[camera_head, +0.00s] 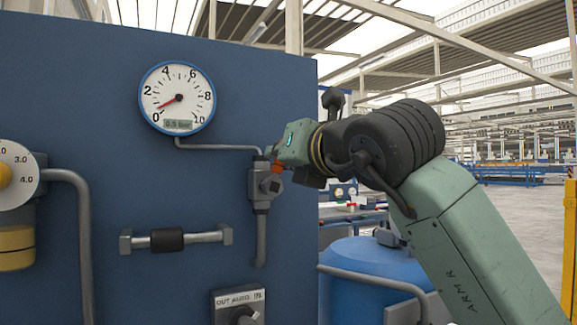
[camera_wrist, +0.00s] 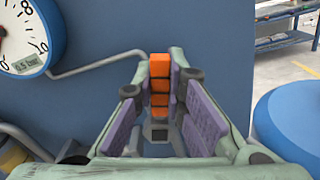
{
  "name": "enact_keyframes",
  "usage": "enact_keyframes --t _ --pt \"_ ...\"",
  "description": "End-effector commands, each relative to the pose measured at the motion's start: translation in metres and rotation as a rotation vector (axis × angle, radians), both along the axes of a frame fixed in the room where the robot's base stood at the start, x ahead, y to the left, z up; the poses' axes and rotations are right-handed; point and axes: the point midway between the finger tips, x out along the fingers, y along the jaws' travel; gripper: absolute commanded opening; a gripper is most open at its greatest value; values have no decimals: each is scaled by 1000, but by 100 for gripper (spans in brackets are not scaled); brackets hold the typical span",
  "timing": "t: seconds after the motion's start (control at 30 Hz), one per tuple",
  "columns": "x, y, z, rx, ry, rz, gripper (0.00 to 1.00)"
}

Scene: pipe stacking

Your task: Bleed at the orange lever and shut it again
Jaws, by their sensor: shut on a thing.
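The orange lever (camera_wrist: 159,82) stands between the purple-padded fingers of my gripper (camera_wrist: 158,112) in the wrist view. In the head view only a small orange part of the lever (camera_head: 277,167) shows beside my gripper (camera_head: 274,158); the rest is hidden. My gripper is shut on the lever. The grey bleed valve body (camera_head: 264,184) sits just below it on the blue panel, with a pipe running down. A thin pipe joins the valve to the round gauge (camera_head: 177,97). The gauge needle points low, between 0 and 2, and its display reads 0.5 bar.
A grey handle with a black grip (camera_head: 168,240) sticks out lower on the panel. A selector switch (camera_head: 240,306) is at the bottom. A dial with a yellow knob (camera_head: 8,176) is at the left edge. A blue drum (camera_head: 375,270) stands right of the panel.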

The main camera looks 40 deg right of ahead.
Motion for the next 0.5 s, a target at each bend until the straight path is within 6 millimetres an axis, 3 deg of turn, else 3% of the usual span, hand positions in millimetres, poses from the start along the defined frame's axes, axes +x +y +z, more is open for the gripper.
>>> enact_keyframes --t 0.5 --pt "4 15 1 -278 69 1 0"
